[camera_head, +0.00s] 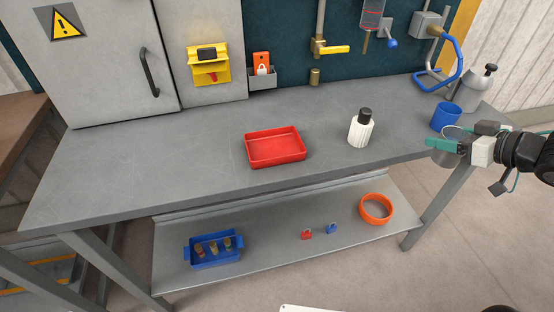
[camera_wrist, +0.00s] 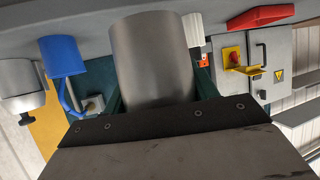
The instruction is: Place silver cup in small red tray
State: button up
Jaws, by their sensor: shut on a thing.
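The small red tray (camera_head: 275,149) lies empty on the grey workbench, about the middle of the head view. It also shows at the top right of the wrist view (camera_wrist: 262,15). My gripper (camera_head: 443,146) is at the right, by the bench's front right edge. It is shut on the silver cup (camera_wrist: 152,55), which fills the middle of the wrist view between the fingers. In the head view the cup (camera_head: 447,159) is partly hidden by the green fingers. The cup and gripper are well to the right of the tray, apart from it.
A blue mug (camera_head: 446,117) stands close behind my gripper, with a grey flask (camera_head: 474,92) beyond it. A white bottle with a black cap (camera_head: 361,128) stands between my gripper and the tray. The bench (camera_head: 130,165) left of the tray is clear.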

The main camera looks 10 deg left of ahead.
aim_at(275, 150)
jog(key=z, duration=2.2)
jog(key=k, duration=0.95)
jog(key=u, duration=2.35)
